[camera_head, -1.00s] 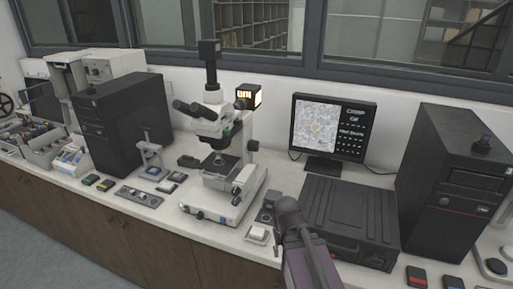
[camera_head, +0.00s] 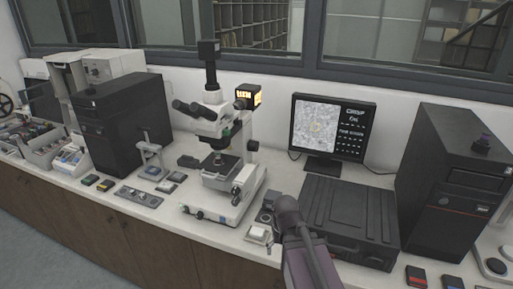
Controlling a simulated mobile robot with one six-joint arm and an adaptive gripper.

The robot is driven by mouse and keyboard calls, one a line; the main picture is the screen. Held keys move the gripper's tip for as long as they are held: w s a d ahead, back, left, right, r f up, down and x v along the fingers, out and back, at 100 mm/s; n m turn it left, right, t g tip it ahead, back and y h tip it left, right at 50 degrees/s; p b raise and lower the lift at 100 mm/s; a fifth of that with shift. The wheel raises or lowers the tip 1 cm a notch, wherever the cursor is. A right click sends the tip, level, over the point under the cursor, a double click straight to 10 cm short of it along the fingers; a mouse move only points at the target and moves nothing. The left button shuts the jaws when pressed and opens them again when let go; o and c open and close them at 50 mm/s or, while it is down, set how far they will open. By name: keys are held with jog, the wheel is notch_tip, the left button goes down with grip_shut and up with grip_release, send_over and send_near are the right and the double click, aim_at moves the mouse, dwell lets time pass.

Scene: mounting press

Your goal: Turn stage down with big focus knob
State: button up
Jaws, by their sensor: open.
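The white microscope (camera_head: 215,130) stands on the bench left of centre, with black eyepieces and a camera tube on top. Its stage (camera_head: 222,178) sits under the objectives, above the white base (camera_head: 212,214). The focus knobs (camera_head: 238,190) show small on the right side of the stand; I cannot clearly tell the big one from the small one. My dark arm (camera_head: 303,243) rises from the bottom edge, right of the microscope base. Its gripper and fingertips do not show, and I see no contact with the knobs.
A monitor (camera_head: 332,130) and a black flat case (camera_head: 350,217) stand right of the microscope. A black tower (camera_head: 452,185) is at far right, another (camera_head: 122,128) at left. Small devices (camera_head: 258,233) lie between the base and my arm.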

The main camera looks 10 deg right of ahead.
jog(key=w+m+y, duration=0.1)
jog(key=w+m, duration=0.1)
jog(key=w, duration=0.2)
jog(key=w+a+m+y+b, duration=0.1)
jog(key=w+m+y, duration=0.1)
jog(key=w+m, duration=0.1)
jog(key=w+a+m+t+y+b, duration=0.1)
jog(key=w+m+y, duration=0.1)
jog(key=w, duration=0.3)
jog(key=shift+w+a+f, duration=0.1)
jog(key=shift+w, duration=0.25)
jog(key=w+d+r+m+t+y+b, duration=0.1)
jog(key=w+r+m+t+y+b, duration=0.2)
jog(key=w+m, duration=0.6)
jog(key=m+t+y+b, duration=0.2)
jog(key=m+t+y, duration=0.2)
jog(key=m+y, duration=0.55)
send_near(258, 146)
jog(key=shift+s+d+r+m+h, duration=0.65)
jog(key=shift+s+d+r+h, duration=0.15)
jog(key=shift+s+h, duration=0.15)
jog(key=shift+w+a, duration=0.1)
jog(key=x, duration=1.3)
jog(key=shift+w+a+r, duration=0.15)
jog(key=shift+w, duration=0.1)
